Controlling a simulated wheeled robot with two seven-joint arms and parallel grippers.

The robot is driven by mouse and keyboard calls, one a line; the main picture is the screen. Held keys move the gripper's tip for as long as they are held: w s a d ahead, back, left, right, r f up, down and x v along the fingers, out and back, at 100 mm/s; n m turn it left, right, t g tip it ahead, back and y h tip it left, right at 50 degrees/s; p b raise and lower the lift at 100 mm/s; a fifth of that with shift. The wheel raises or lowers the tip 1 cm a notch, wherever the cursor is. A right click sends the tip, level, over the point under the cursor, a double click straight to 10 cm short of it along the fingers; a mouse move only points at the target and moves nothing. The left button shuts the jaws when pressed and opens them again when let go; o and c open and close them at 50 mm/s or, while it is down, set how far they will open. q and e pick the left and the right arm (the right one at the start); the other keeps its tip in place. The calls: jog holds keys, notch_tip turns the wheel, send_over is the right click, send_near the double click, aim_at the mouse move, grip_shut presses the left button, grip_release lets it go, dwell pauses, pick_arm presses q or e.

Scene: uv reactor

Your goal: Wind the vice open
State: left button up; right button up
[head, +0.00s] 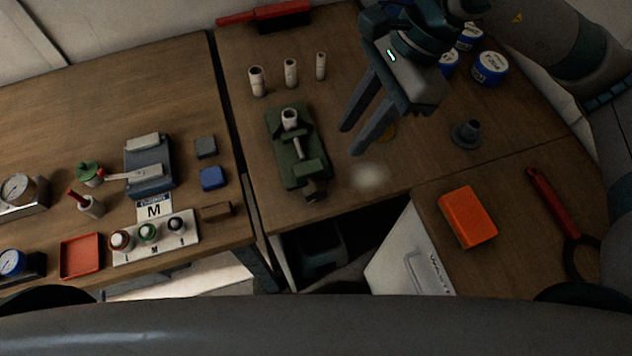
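The green vice (312,168) stands on the wooden table in the middle of the view. A pale hollow cylinder (290,118) stands upright at its far end; I cannot tell whether the jaws grip it. A bare metal screw shows along the vice's middle. A dark handle end (312,191) sticks out at the near end. My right gripper (354,140) is to the right of the vice, apart from it, pointing down and to the left. Its two fingers are spread with nothing between them. My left gripper is not in view.
Several pale cylinders (291,72) stand behind the vice. A red-handled tool (262,14) lies at the back edge. Blue-and-white tins (491,68) and a dark flanged part (466,134) stand right. An orange box (467,217) is front right.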

aim_at(316, 185)
jog(key=p+x, duration=0.5)
jog(key=x, duration=1)
jog(key=shift+s+a+f, duration=0.1)
jog(key=shift+a+f, duration=0.1)
jog(key=shift+f, duration=0.15)
jog(key=shift+a+f, duration=0.2)
jog(key=shift+f, duration=0.4)
grip_shut()
